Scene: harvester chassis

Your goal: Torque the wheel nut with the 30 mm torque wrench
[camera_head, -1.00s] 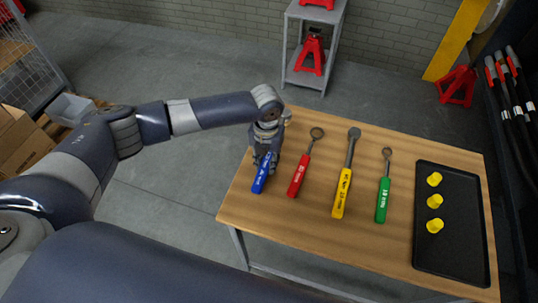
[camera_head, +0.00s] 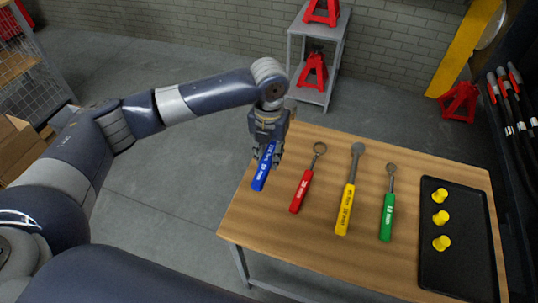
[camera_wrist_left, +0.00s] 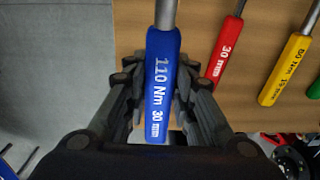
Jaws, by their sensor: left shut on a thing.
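The blue-handled torque wrench (camera_head: 262,172) is in my left gripper (camera_head: 266,150) at the far left end of the table. In the left wrist view its blue handle (camera_wrist_left: 161,85) reads "110 Nm 30 mm" and lies between the closed fingers of my left gripper (camera_wrist_left: 158,100). The handle appears raised a little above the table; its head is hidden in both views. A red wrench (camera_head: 302,188), also marked "30 mm" in the wrist view (camera_wrist_left: 225,50), lies just to its right. No wheel nut is in view. My right gripper is not in view.
A yellow wrench (camera_head: 346,205) and a green wrench (camera_head: 387,215) lie further right on the wooden table (camera_head: 300,245). A black tray (camera_head: 455,275) holds three yellow pieces (camera_head: 440,217). A grey shelf (camera_head: 318,95) with red stands is behind. Open floor lies left of the table.

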